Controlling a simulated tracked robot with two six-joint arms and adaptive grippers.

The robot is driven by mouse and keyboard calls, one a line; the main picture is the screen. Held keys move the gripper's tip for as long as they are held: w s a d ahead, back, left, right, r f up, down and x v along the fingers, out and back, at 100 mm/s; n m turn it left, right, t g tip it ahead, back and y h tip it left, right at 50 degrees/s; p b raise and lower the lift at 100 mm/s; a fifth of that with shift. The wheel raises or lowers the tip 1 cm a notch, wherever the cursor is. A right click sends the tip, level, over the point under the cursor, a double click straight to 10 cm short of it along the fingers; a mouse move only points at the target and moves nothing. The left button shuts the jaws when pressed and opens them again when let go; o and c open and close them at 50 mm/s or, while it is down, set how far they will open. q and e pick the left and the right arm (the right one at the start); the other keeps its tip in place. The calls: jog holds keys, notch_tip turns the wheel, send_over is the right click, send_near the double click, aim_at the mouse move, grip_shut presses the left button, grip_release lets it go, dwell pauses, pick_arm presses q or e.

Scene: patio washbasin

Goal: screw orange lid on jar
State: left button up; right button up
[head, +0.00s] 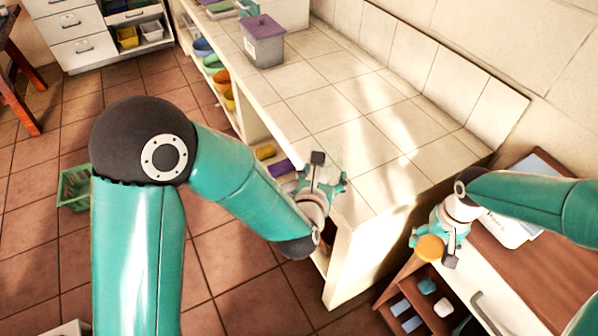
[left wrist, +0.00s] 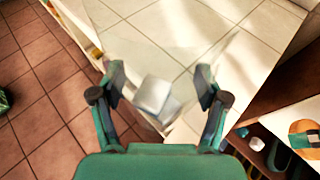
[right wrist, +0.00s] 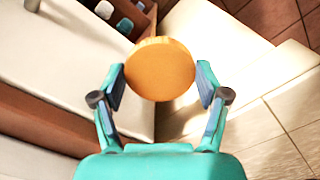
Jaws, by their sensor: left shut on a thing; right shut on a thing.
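The orange lid (head: 430,247) is round and flat. My right gripper (head: 434,246) is shut on it above the front of a white cabinet. The lid also shows face-on between the fingers in the right wrist view (right wrist: 160,68) and at the right edge of the left wrist view (left wrist: 304,141). My left gripper (head: 322,176) is shut on a clear, hard-to-see jar (head: 327,170) near the tiled counter's front corner. In the left wrist view the jar (left wrist: 155,96) is faint, with a pale blocky shape between the fingers. Lid and jar are well apart.
A tiled counter (head: 365,130) runs along the wall, mostly bare, with a grey purple-lidded box (head: 264,42) farther back. Coloured bowls (head: 214,64) sit on its shelf. A brown-topped cabinet (head: 530,262) stands right. A green crate (head: 75,188) is on the floor.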

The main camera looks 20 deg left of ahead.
pick_arm(q)
jog(key=s+d+r, duration=0.2)
jog(key=d+r, duration=0.3)
jog(key=d, duration=0.4)
jog(key=shift+s+r, duration=0.1)
